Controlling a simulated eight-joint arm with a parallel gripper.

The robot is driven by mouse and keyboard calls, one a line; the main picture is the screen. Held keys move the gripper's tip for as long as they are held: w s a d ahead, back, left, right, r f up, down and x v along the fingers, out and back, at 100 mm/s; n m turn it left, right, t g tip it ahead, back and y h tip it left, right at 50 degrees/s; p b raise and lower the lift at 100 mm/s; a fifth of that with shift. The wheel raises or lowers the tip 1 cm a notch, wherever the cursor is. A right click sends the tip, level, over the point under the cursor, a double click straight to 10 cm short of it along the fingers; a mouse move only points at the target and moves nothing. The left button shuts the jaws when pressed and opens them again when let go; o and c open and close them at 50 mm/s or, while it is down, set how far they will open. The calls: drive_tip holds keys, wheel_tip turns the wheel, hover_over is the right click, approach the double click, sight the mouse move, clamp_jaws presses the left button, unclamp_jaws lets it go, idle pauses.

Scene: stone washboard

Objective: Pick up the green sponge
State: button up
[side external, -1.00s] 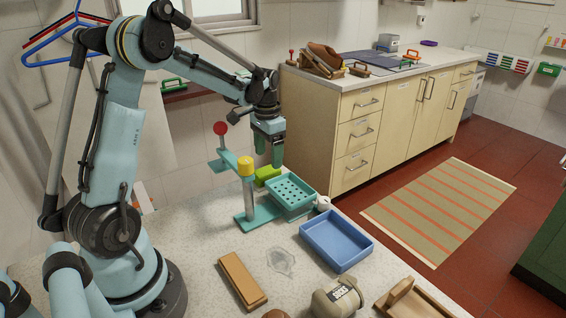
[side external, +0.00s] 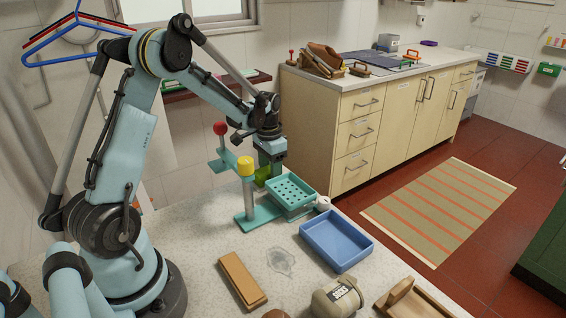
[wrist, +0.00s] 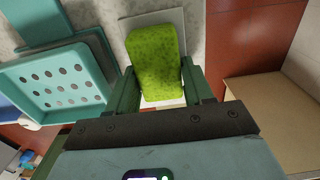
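The green sponge (wrist: 155,62) is a bright, speckled block, seen in the wrist view between the two fingers of my gripper (wrist: 160,68). One finger is on each side of it, very close to its sides; firm contact cannot be made out. In the side view the sponge (side external: 262,174) is partly hidden by my gripper (side external: 272,165), which is low over it. The gripper looks open around the sponge. A pale rectangular piece (wrist: 179,18) shows beneath the sponge in the wrist view.
A teal perforated tray (side external: 290,191) stands close beside the sponge, by a teal stand with a yellow-topped post (side external: 247,190) and a red ball (side external: 220,128). A blue tray (side external: 336,244) and a brown block (side external: 242,280) are nearer the camera. The worktop edge is close.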

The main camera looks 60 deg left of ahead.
drive_tip(key=c, duration=0.5)
drive_tip(key=shift+r, duration=0.1)
drive_tip(key=shift+r, duration=0.55)
drive_tip(key=r, duration=0.1)
drive_tip(key=d+r, duration=0.1)
drive_tip(key=r, duration=0.1)
drive_tip(key=shift+r, duration=0.2)
drive_tip(key=d+r, duration=0.2)
drive_tip(key=d, duration=0.1)
drive_tip(key=d+r, duration=0.2)
drive_tip(key=d, duration=0.2)
drive_tip(key=s+d+r, duration=0.1)
drive_tip(key=d+r, duration=0.1)
drive_tip(key=d, duration=0.1)
drive_tip(key=shift+d+r, duration=0.15)
drive_tip(key=shift+d, duration=0.2)
